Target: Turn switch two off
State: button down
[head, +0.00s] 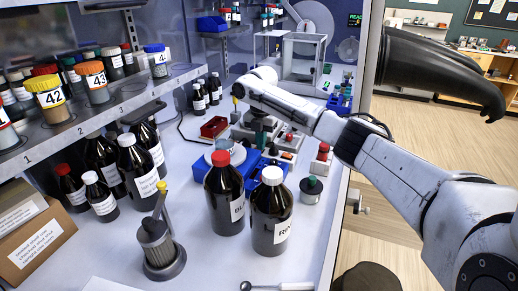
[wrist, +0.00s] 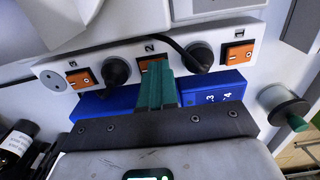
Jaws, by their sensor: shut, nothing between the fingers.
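A white power strip (wrist: 120,68) with orange rocker switches runs across the wrist view. Switch two (wrist: 147,67), under the label 2, is in the middle, and a finger covers much of it. Which way its rocker is tipped cannot be told. My gripper (wrist: 154,68) has its green fingers shut together with nothing between them. The tips are right at switch two; whether they touch it is unclear. Switch three (wrist: 82,77) is to the left and switch one (wrist: 236,53) to the right, both uncovered. In the head view the strip is not clearly visible.
Black plugs (wrist: 116,70) sit in the strip on both sides of switch two, and a black cable (wrist: 170,41) arches close above it. A blue rack (wrist: 210,90) lies just in front. In the head view tall bottles (head: 272,212) stand in the foreground.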

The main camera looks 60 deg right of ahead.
jog(key=shift+r+p, duration=3)
jog(key=shift+r, duration=0.45)
jog(key=shift+f, duration=0.1)
